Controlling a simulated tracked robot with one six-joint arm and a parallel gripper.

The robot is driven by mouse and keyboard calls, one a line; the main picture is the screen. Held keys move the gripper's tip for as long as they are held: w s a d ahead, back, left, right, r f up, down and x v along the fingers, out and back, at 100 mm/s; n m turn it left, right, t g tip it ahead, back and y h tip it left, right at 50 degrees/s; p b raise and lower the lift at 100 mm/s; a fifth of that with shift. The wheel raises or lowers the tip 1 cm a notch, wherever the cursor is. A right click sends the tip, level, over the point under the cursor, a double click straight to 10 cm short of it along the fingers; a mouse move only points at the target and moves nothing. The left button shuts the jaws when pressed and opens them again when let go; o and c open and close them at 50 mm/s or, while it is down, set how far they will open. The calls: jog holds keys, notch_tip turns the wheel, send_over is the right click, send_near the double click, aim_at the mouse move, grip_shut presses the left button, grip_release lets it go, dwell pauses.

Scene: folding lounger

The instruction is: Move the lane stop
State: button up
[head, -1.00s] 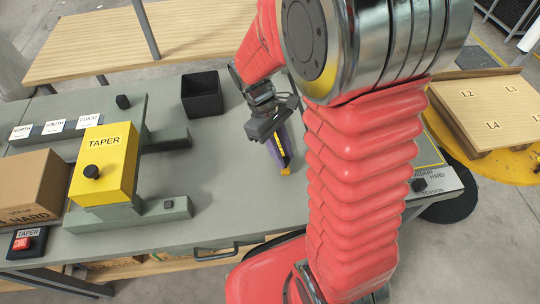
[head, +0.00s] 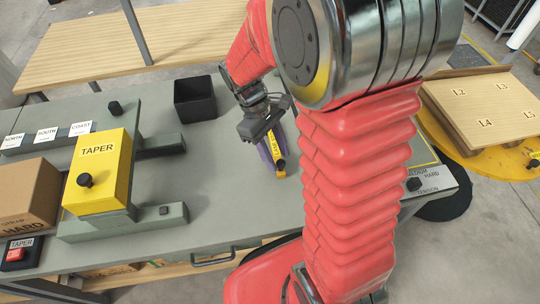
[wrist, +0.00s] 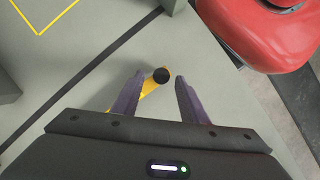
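A yellow bar with a black round knob (wrist: 161,75), which I take to be the lane stop, lies on or just above the grey table. In the head view its yellow body (head: 279,166) shows just below my gripper (head: 271,152), with dark marks on it too small to read. In the wrist view the purple fingers of my gripper (wrist: 157,98) stand apart, one on each side of the bar, with the knob between and beyond their tips. Visible gaps separate the fingers from the knob. Part of the bar is hidden behind the left finger and gripper body.
A yellow TAPER block (head: 97,172) on a grey-green frame stands left, with a cardboard box (head: 27,195) beside it. A black bin (head: 195,97) stands behind my gripper. A wooden board (head: 480,100) marked L2 to L5 is at right. The table middle is clear.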

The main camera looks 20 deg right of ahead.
jog(key=v, duration=1.3)
jog(key=shift+w, duration=0.2)
jog(key=shift+a, duration=0.1)
jog(key=s+a+r+m+t+y, duration=0.1)
jog(key=s+r+m+t, duration=0.1)
jog(key=s, duration=0.4)
jog(key=s+a+r+m+t+y, duration=0.1)
jog(key=s+a+r+m+t, duration=0.1)
jog(key=s+t, duration=0.4)
jog(key=shift+s+r+m+t, duration=0.3)
jog(key=shift+r+m+t, duration=0.45)
jog(key=shift+m, duration=0.35)
